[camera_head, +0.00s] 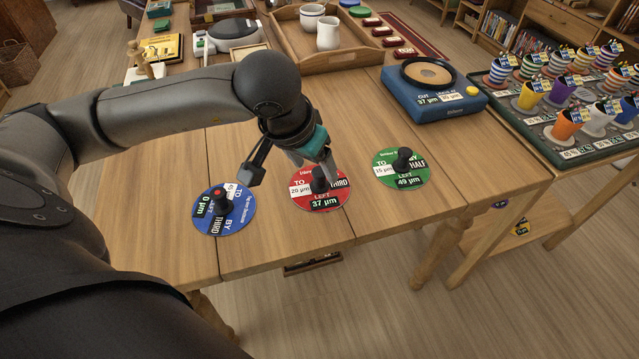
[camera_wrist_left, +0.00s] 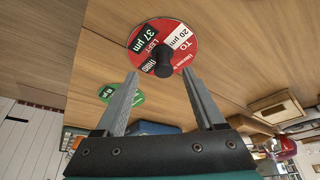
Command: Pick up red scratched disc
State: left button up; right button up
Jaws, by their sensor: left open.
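The red disc (camera_head: 306,200) lies flat on the wooden table between a blue disc (camera_head: 237,220) and a green disc (camera_head: 384,174). It has a black knob in its middle and labels reading 20 µm and 37 µm. My left gripper (camera_head: 290,172) is open above the red disc, with one finger in front of part of it. In the left wrist view the red disc (camera_wrist_left: 141,38) shows past the tips of the open left gripper (camera_wrist_left: 160,85), its black knob between the finger lines. Nothing is between the fingers. My right gripper is not in view.
A blue device (camera_head: 398,100) with a round black top stands at the back right of the table. A wooden tray (camera_head: 350,58) with white cups is behind. A side table at right holds a dark board (camera_head: 560,148) with several colourful cups. Bare table surrounds the discs.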

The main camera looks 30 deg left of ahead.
aim_at(319, 171)
pick_arm(q)
jog(key=shift+w+a+b+x, duration=0.15)
jog(key=shift+b+x, duration=0.3)
jog(key=shift+x, duration=0.7)
jog(key=shift+w+a+b+x, duration=0.15)
jog(key=shift+b+x, duration=0.25)
jog(key=shift+x, duration=0.8)
jog(key=shift+w+f, duration=0.15)
jog(key=shift+w, duration=0.05)
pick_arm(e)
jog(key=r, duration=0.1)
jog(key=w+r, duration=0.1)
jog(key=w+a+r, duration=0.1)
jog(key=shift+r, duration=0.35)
pick_arm(q)
jog(key=shift+c, duration=0.3)
grip_shut()
